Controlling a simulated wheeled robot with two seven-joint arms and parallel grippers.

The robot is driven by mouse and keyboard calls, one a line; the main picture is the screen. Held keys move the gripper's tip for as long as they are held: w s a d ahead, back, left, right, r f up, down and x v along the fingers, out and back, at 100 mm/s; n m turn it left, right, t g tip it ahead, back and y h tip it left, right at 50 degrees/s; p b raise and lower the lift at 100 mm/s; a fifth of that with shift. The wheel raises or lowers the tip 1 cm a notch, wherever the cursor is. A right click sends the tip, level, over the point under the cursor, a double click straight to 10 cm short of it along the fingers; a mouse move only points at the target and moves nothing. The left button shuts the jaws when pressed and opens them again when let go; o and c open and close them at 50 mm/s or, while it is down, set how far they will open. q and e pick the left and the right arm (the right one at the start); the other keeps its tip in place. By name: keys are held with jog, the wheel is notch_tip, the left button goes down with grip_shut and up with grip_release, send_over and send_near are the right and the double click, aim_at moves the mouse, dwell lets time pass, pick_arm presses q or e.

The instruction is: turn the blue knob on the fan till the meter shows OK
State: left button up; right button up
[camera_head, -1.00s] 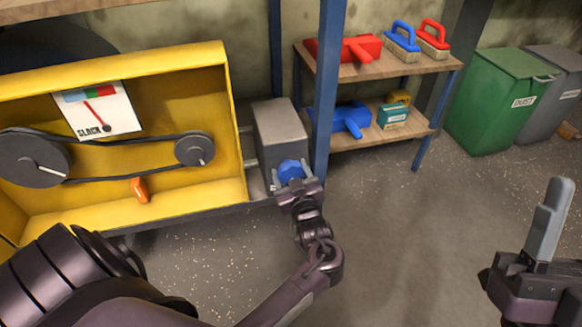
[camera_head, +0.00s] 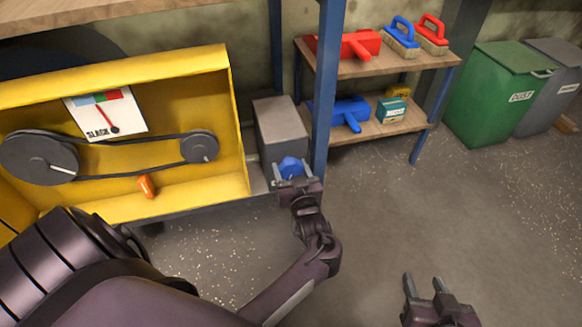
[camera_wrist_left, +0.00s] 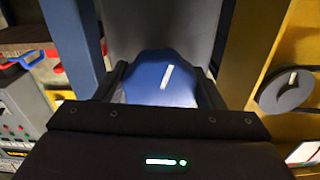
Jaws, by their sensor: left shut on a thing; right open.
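The blue knob (camera_head: 291,164) is on the front of a grey box (camera_head: 280,127) beside the yellow housing. My left gripper (camera_head: 293,171) is shut on the knob, one finger on each side. In the left wrist view the knob (camera_wrist_left: 155,82) fills the space between the fingers, and its white mark leans slightly right of upright. The meter (camera_head: 120,122) is a white plate in the yellow housing with blue, green and red bands and the word SLACK. Its red needle (camera_head: 105,114) leans up and left. My right gripper (camera_head: 423,282) is open and empty above the floor.
The yellow housing (camera_head: 240,110) holds a belt on two dark pulleys and an orange piece (camera_head: 147,186). A blue post (camera_head: 324,90) stands close right of the knob. A shelf (camera_head: 375,62) with tools and a green bin (camera_head: 495,95) stand behind. The floor at right is clear.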

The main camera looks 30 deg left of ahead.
jog(key=shift+s+f, duration=0.3)
jog(key=shift+f, duration=0.15)
pick_arm(q)
jog(key=o, duration=1)
